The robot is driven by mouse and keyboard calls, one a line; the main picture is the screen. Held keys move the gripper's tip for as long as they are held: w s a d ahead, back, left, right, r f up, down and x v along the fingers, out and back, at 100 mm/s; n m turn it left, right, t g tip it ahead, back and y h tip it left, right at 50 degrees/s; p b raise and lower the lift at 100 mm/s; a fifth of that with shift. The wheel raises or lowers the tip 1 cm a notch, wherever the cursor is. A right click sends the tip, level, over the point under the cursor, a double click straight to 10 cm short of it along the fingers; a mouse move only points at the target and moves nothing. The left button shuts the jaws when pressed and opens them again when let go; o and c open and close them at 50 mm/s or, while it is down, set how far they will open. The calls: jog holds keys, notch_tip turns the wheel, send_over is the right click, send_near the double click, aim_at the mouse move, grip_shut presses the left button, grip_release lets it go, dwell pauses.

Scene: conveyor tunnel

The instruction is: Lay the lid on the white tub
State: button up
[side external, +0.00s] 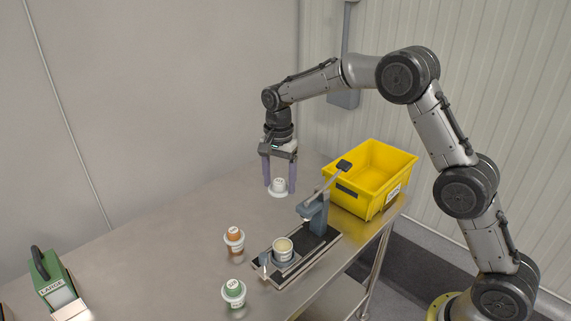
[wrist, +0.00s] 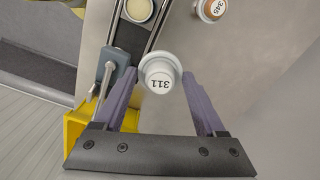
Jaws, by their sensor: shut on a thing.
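My gripper (side external: 278,189) is shut on a white lid (side external: 278,184) with a raised round knob, held in the air above the table. In the wrist view the lid (wrist: 160,76) sits between the purple fingertips and reads 311. The white tub (side external: 283,252) stands upright and open, with cream-coloured contents, in a holder on the dark rail fixture. It lies in front of my gripper in the side view, apart from the lid. The tub also shows at the top edge of the wrist view (wrist: 139,10).
A grey lever press (side external: 316,214) stands on the fixture beside the tub. A yellow crate (side external: 342,203) is behind it. A green case (side external: 54,287) is far left. The table's back left is clear.

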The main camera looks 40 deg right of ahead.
jog(key=n, duration=0.2)
send_over(283, 245)
notch_tip(283, 245, down, 4)
jog(key=shift+f, duration=3.1)
jog(key=shift+f, duration=0.25)
jog(key=o, duration=1.2)
jog(key=shift+o, duration=0.2)
notch_tip(283, 245, up, 7)
